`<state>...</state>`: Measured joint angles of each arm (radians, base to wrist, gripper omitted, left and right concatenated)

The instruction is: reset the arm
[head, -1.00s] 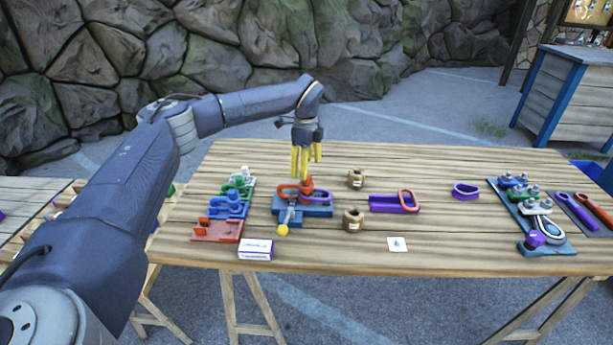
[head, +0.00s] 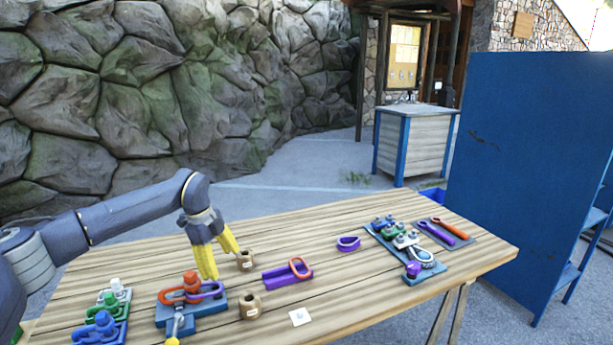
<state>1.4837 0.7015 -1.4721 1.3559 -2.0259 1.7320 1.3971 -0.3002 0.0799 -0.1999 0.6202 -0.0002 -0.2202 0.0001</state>
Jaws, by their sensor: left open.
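My left gripper (head: 218,256) has yellow fingers, which are apart with nothing between them. It hangs above the wooden table (head: 345,220), just right of and above the blue fixture (head: 204,306). That fixture carries an orange-red ring part (head: 190,284), a purple loop and a lever with a yellow knob. The left arm reaches in from the left edge of the head view. My right gripper is not in the head view.
Two brown cylinders (head: 250,307) stand close to the fixture. A purple holder with an orange loop (head: 290,274) lies mid-table. A blue board with fittings (head: 405,250) and tools (head: 449,229) are at the right. A tall blue shelf (head: 530,150) stands beyond the table's right end.

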